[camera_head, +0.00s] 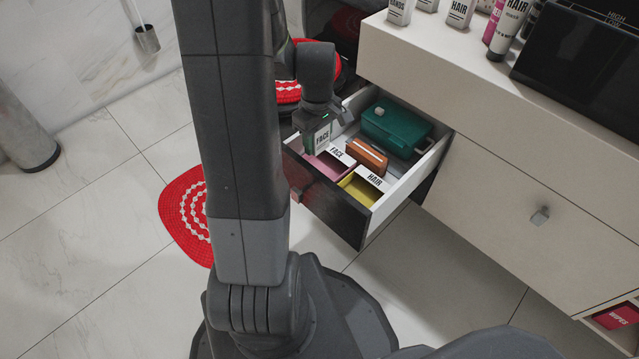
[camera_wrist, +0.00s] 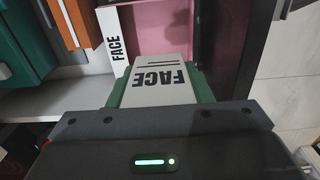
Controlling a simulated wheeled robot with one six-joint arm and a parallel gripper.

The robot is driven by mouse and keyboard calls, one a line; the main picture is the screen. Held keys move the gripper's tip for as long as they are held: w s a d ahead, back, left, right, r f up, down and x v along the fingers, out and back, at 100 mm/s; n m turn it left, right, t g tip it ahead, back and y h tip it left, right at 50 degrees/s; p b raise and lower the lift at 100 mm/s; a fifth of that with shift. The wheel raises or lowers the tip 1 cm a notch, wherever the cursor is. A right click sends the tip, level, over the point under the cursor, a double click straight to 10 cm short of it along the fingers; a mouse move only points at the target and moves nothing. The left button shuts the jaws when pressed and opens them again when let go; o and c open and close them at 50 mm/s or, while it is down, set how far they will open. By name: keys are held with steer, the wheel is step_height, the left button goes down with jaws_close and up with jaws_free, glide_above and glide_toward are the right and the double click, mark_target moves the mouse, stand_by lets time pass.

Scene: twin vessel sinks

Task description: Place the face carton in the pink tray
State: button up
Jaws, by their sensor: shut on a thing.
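The pink tray (camera_head: 327,170) lies in the drawer, with a white label reading "FACE". In the wrist view the pink tray (camera_wrist: 180,25) is just beyond the carton. I cannot tell whether the carton touches the tray.
The open drawer (camera_head: 333,208) also holds a yellow tray (camera_head: 361,190) labelled "HAIR", an orange box (camera_head: 367,156) and a teal case (camera_head: 395,128). The counter (camera_head: 460,65) overhangs the drawer's back. A red mat (camera_head: 186,214) lies on the floor.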

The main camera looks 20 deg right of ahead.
steer(key=shift+s+d+f, duration=0.15)
steer(key=shift+s+f, duration=0.05)
steer(key=shift+f, duration=0.3)
step_height(320, 180, down, 9)
steer(key=b, duration=0.4)
steer(key=shift+f, duration=0.15)
steer(key=shift+f+b, duration=0.2)
steer(key=shift+b, duration=0.15)
steer(key=o, duration=0.7)
steer(key=shift+r, duration=0.1)
step_height(320, 180, up, 12)
steer(key=p, duration=0.5)
steer(key=shift+r, duration=0.15)
